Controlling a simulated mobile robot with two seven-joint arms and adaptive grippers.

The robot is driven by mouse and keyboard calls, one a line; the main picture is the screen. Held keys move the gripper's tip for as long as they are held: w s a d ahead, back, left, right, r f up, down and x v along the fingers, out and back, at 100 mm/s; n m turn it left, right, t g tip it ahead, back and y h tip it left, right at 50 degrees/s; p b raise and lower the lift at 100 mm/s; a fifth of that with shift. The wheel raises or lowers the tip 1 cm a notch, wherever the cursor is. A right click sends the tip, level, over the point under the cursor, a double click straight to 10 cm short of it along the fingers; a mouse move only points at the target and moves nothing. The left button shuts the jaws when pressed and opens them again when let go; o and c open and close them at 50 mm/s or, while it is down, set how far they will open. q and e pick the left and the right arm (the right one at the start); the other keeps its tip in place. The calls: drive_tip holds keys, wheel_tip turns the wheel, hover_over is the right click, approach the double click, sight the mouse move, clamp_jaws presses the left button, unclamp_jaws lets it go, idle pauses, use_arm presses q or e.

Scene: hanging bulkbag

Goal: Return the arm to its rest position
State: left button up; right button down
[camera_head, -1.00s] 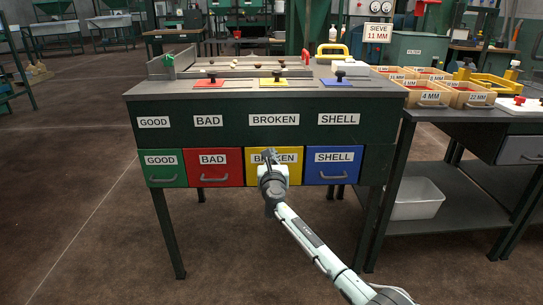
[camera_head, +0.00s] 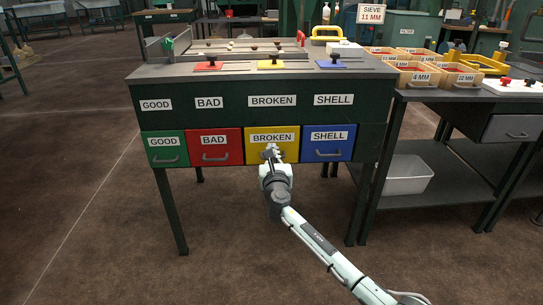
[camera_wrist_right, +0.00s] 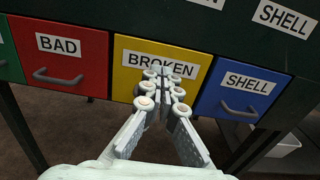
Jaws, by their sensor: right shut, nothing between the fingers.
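My right gripper (camera_head: 272,153) is shut and empty, in front of the yellow BROKEN drawer (camera_head: 286,133) of the dark sorting table (camera_head: 230,118). In the right wrist view the closed fingers (camera_wrist_right: 161,78) point at the yellow drawer (camera_wrist_right: 190,55) and cover part of its label and its handle area. Whether the fingertips touch the drawer I cannot tell. My right arm (camera_head: 320,245) reaches in from the lower right. The red BAD drawer (camera_head: 214,158), green GOOD drawer (camera_head: 164,156) and blue SHELL drawer (camera_head: 327,152) sit beside it and look closed. My left gripper is out of view.
A side bench (camera_head: 460,93) on the right holds wooden boxes (camera_head: 413,75) and has a white bin (camera_head: 408,175) on its lower shelf. Coloured slides with knobs lie on the table top. The floor (camera_head: 90,215) left of the table is clear.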

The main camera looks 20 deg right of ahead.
drive_tip(key=s+d+f+m+g+p, duration=0.15)
drive_tip(key=s+f+m+g, duration=0.25)
drive_tip(key=s+f+m, duration=0.65)
drive_tip(key=s+d+f+m+g, duration=0.35)
drive_tip(key=s+f+m, duration=0.4)
drive_tip(key=s, duration=0.65)
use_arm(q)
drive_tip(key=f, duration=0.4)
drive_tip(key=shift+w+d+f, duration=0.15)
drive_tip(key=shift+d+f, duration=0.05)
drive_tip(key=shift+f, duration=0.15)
use_arm(e)
drive_tip(key=s+a+f+m+g+y, duration=0.1)
drive_tip(key=s+a+f+m+g, duration=0.1)
drive_tip(key=s+m, duration=0.4)
drive_tip(key=s+a+f+m+g+y, duration=0.2)
drive_tip(key=s+f+m+g, duration=0.2)
drive_tip(key=s, duration=1.1)
drive_tip(key=m, duration=0.3)
drive_tip(key=shift+f+g, duration=0.3)
drive_tip(key=shift+g, duration=0.05)
